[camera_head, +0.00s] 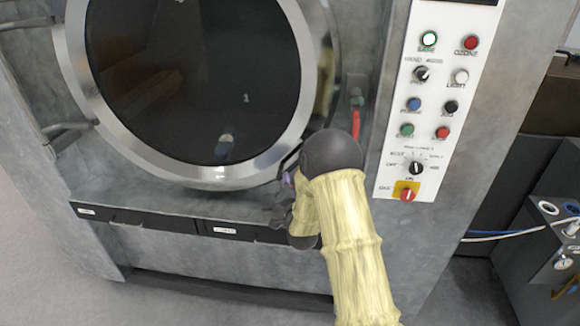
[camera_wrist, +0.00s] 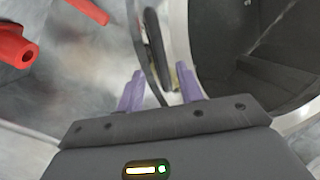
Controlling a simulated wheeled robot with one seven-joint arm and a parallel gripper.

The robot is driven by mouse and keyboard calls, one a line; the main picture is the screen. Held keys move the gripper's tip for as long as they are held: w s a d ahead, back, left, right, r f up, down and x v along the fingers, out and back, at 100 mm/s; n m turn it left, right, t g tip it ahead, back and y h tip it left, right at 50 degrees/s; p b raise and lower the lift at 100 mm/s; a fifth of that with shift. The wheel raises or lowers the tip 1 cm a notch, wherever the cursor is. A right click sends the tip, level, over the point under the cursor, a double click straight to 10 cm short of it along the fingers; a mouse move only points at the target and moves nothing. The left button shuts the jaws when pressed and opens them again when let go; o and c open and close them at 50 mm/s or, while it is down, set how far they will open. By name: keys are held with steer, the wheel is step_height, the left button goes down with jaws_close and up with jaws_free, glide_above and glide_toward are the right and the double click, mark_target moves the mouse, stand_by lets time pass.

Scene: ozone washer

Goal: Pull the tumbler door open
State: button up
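The round tumbler door (camera_head: 190,75), dark glass in a broad metal ring, fills the upper left of the head view. Its metal rim and dark glass also show at the right of the wrist view (camera_wrist: 250,50). My gripper (camera_head: 284,190) is at the door's lower right rim, partly hidden by my yellow-sleeved arm. In the wrist view, the two purple fingers of my gripper (camera_wrist: 160,88) stand apart, on either side of a thin dark edge (camera_wrist: 149,55) beside the door rim. I cannot tell whether they touch it.
A white control panel (camera_head: 435,100) with buttons and knobs is right of the door. Red fittings (camera_wrist: 14,46) lie left of my gripper in the wrist view. A ledge (camera_head: 150,222) runs below the door. Grey equipment (camera_head: 540,235) stands at the far right.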

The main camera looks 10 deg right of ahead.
mark_target(290, 171)
steer(key=w+p, duration=0.2)
steer(key=w, duration=0.5)
steer(key=shift+d, duration=0.2)
steer(key=shift+s, duration=0.15)
steer(key=shift+s+a, duration=0.1)
steer(key=shift+c, duration=1.2)
jaws_close()
